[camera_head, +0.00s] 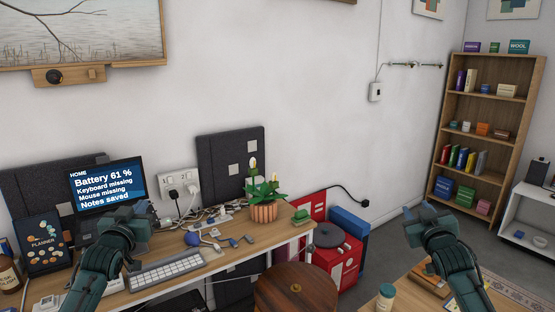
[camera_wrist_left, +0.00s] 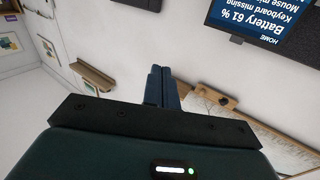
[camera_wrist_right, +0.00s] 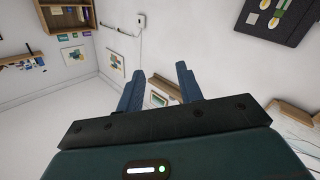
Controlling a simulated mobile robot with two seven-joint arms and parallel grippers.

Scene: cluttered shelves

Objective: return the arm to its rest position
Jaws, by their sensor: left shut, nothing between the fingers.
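My left gripper (camera_head: 140,212) is raised over the left part of the desk, in front of the monitor, with its fingers pointing up. In the left wrist view its two fingers (camera_wrist_left: 158,86) are together with nothing between them. My right gripper (camera_head: 418,212) is raised on the right side of the head view, above a low wooden table. In the right wrist view its two fingers (camera_wrist_right: 158,92) stand apart and hold nothing. Both forearms come up from the bottom of the head view.
A desk (camera_head: 205,262) with a keyboard (camera_head: 167,270), monitor (camera_head: 107,185) and potted plant (camera_head: 264,208) lies at left and centre. A round wooden stool (camera_head: 296,288) stands before it. A red cabinet (camera_head: 338,262) and bookshelf (camera_head: 487,140) stand further right.

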